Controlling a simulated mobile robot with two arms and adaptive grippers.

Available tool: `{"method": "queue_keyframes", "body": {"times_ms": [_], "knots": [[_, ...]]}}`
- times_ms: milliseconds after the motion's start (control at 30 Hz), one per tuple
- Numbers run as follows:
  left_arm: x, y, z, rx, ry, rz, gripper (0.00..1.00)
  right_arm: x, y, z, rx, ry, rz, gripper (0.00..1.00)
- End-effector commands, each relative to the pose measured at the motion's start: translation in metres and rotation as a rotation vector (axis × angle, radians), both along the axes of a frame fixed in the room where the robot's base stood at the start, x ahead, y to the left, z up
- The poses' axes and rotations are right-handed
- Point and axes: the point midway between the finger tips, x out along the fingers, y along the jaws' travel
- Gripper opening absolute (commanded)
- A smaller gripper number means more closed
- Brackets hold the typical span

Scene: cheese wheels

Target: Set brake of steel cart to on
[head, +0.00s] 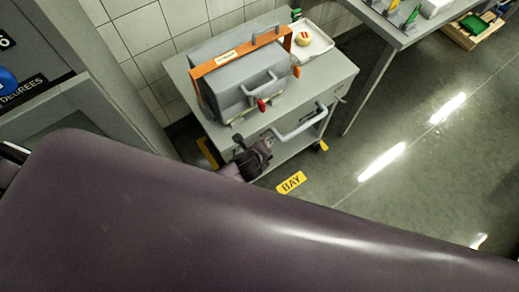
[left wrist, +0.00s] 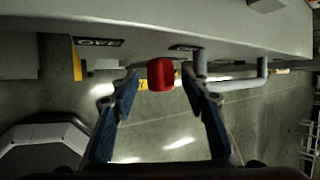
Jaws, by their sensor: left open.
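The steel cart (head: 340,82) stands against the tiled wall in the head view. In the left wrist view its edge (left wrist: 230,28) runs across the top. A red brake knob (left wrist: 160,72) hangs below this edge, between two dark labels; the left label (left wrist: 98,42) seems to read OFF, and the other (left wrist: 185,47) is too partly covered to read. My left gripper (left wrist: 158,88) is open, its blue-padded fingers on either side of the knob, with no clear contact. In the head view my left gripper (head: 255,157) is at the cart's near side and hides the knob. My right gripper is not in view.
The cart's grey push handle (left wrist: 235,82) sticks out just right of the knob; it also shows in the head view (head: 300,124). A grey lidded box (head: 232,82) and a white tray (head: 318,50) are on the cart. A table (head: 395,35) stands to the right.

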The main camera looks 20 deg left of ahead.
Motion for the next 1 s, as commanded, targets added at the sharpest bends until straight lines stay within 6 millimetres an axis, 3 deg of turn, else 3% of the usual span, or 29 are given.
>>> {"method": "queue_keyframes", "body": {"times_ms": [600, 1000], "knots": [[-0.057, -0.004, 0.077, -0.004, -0.003, -0.004, 0.42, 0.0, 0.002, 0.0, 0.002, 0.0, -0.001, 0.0], [-0.065, -0.004, 0.089, -0.003, -0.002, -0.002, 0.42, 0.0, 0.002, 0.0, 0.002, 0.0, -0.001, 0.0]]}}
